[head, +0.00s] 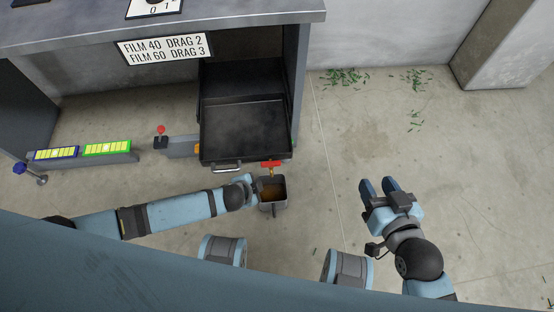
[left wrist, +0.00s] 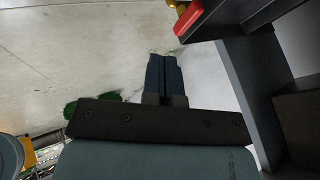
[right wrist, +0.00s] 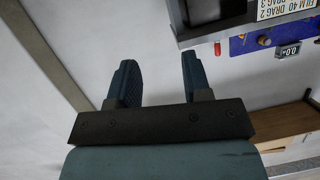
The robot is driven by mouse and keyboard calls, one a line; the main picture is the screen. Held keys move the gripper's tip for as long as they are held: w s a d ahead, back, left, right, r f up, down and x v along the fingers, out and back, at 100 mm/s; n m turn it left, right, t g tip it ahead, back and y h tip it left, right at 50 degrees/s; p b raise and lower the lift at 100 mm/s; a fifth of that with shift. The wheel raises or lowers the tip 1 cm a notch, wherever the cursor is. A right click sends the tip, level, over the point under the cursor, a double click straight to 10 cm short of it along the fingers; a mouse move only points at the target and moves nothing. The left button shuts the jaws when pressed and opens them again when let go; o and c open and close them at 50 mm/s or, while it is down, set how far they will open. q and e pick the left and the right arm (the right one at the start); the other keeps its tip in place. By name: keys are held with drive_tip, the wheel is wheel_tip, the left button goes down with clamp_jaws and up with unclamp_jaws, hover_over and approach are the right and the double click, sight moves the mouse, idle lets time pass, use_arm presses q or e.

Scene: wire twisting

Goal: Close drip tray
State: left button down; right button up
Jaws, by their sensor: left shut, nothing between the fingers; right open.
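The black drip tray (head: 245,128) is pulled out from the opening under the grey machine, with a metal handle (head: 226,168) on its front edge. A tap with a red lever (head: 271,164) is at the tray's front right corner; a red lever also shows in the left wrist view (left wrist: 188,18). My left gripper (head: 250,180) is shut and empty, just in front of the tray and beside the bucket; its closed fingers show in the left wrist view (left wrist: 162,65). My right gripper (head: 378,186) is open and empty over the floor, right of the tray.
A small bucket (head: 281,205) with brown liquid stands below the tap. Green scraps (head: 345,77) lie on the otherwise clear floor at right.

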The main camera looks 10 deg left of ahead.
use_arm(q)
drive_tip(key=b, duration=0.5)
approach(272, 168)
wheel_tip(272, 168, down, 4)
drive_tip(key=s+d, duration=0.2)
drive_tip(key=w, duration=0.2)
drive_tip(key=shift+w+a+r, duration=0.15)
drive_tip(key=shift+w+a, duration=0.25)
drive_tip(key=shift+w+a+b, duration=0.2)
drive_tip(key=shift+w+b, duration=0.2)
drive_tip(key=shift+w, duration=0.35)
use_arm(e)
drive_tip(key=w+a+r+t+y, duration=0.1)
drive_tip(key=a+r+t+y, duration=0.2)
drive_tip(key=r, duration=0.6)
drive_tip(key=shift+w+a+r+t+y, duration=0.2)
drive_tip(key=shift+a+r+t+y, duration=0.2)
drive_tip(key=shift+t, duration=0.6)
use_arm(q)
drive_tip(key=shift+r, duration=0.1)
